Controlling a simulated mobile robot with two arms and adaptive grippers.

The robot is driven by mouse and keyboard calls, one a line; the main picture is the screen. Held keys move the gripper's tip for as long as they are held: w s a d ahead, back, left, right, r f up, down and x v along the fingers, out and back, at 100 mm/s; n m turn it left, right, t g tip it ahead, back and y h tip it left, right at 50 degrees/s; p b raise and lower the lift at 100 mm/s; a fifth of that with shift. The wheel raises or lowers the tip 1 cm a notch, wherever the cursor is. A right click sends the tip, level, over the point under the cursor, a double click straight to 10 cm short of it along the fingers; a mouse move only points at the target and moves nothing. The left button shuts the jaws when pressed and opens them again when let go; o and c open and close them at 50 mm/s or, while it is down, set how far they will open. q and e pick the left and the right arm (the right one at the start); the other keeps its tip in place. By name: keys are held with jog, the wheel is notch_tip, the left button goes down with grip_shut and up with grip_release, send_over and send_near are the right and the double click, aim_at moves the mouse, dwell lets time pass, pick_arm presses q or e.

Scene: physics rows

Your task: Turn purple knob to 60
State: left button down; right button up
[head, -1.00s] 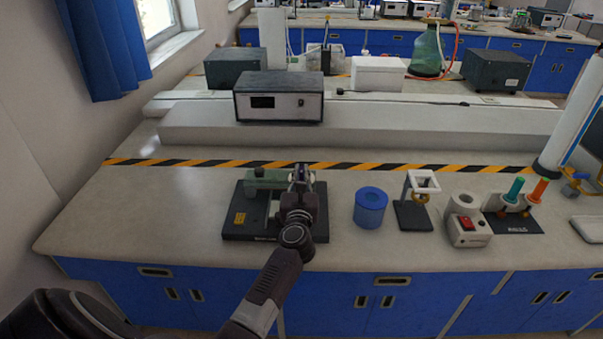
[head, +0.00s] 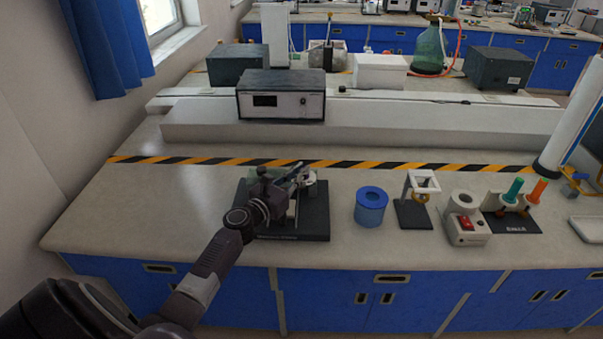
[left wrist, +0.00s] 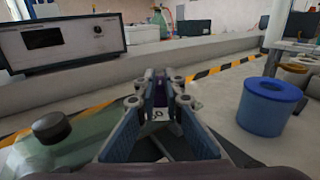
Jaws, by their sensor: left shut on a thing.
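The device with the knob stands on a dark base plate (head: 312,222) near the front left of the bench. My left gripper (head: 303,172) reaches over it from the left, with its fingertips at the upper right part of the device. In the left wrist view, my left gripper (left wrist: 159,88) is shut on the purple knob (left wrist: 160,97); only a narrow purple strip shows between the fingers. A pale dial piece with a partly hidden number (left wrist: 157,114) shows below the fingertips. The knob's exact setting cannot be read. My right gripper is not in view.
A black round knob (left wrist: 51,127) sits on the device's green body. A blue cylinder (head: 370,208) stands to the right, then a small white-topped stand (head: 422,182) and a box with a red switch (head: 466,228). A grey instrument (head: 281,100) stands behind the striped tape.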

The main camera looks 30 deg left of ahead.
pick_arm(q)
jog(key=shift+a+f+m+h+b, duration=0.1)
jog(key=shift+a+m+h+b, duration=0.15)
jog(key=shift+m+h+b, duration=1.05)
jog(key=shift+g+h, duration=0.3)
jog(key=shift+h, duration=0.4)
jog(key=c, duration=2)
grip_release()
jog(key=shift+w, duration=0.1)
jog(key=shift+c, duration=0.2)
jog(key=shift+s, duration=0.25)
jog(key=v, duration=1.1)
jog(key=shift+s, duration=0.25)
jog(key=shift+a, duration=0.1)
